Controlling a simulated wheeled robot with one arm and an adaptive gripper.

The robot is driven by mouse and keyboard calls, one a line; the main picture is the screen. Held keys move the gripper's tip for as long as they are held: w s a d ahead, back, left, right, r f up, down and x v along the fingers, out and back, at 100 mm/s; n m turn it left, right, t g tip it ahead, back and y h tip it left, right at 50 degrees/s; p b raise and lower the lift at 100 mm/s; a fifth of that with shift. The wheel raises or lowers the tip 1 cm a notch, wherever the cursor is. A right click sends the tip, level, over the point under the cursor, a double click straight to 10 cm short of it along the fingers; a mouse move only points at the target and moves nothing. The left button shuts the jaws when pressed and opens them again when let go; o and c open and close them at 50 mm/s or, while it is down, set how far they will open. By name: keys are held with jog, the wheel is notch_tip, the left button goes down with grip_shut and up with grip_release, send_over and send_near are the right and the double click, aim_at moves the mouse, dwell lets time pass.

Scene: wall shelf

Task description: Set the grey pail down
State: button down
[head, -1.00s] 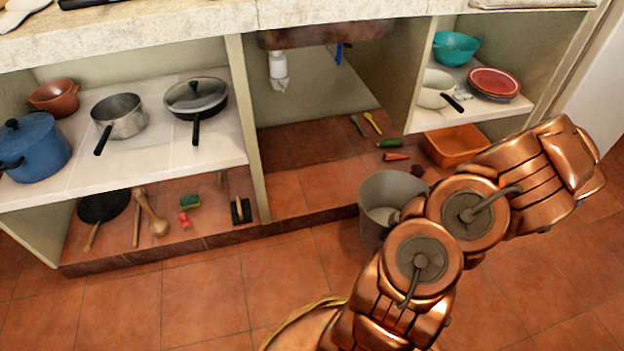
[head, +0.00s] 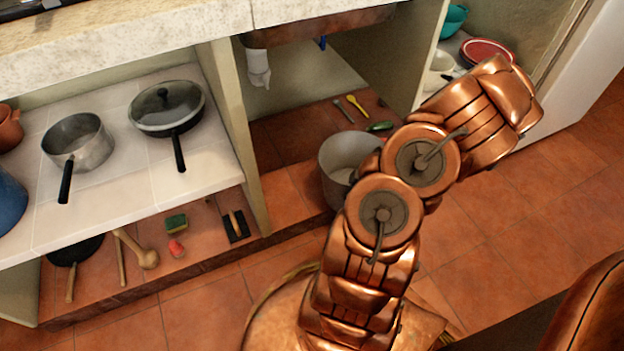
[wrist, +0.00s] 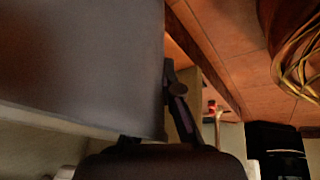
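The grey pail (head: 343,158) is upright at the front of the open space under the sink, partly behind my copper arm. In the head view its bottom overlaps the edge of the low tiled ledge (head: 290,226); I cannot tell whether it touches anything. In the wrist view the pail's grey wall (wrist: 80,60) fills the upper left. My gripper (wrist: 168,90) is at the pail's edge there, with a dark finger against the wall, and appears shut on it. The arm hides my gripper in the head view.
A saucepan (head: 78,143) and a lidded pan (head: 167,108) stand on the left shelf. A sponge (head: 176,222) and a black-based brush (head: 236,225) lie below. A green vegetable (head: 379,127) and a yellow spoon (head: 357,106) lie behind the pail. Floor (head: 205,310) in front is clear.

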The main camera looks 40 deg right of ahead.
jog(key=w+a+f+b, duration=0.1)
jog(key=w+f+b, duration=0.1)
jog(key=w, duration=0.5)
jog(key=w+a+f+b, duration=0.1)
jog(key=w+f+b, duration=0.1)
jog(key=w+b, duration=0.2)
jog(key=shift+w+f, duration=0.4)
jog(key=shift+w, duration=1.25)
jog(key=shift+f, duration=0.15)
jog(key=c, duration=1.3)
grip_release()
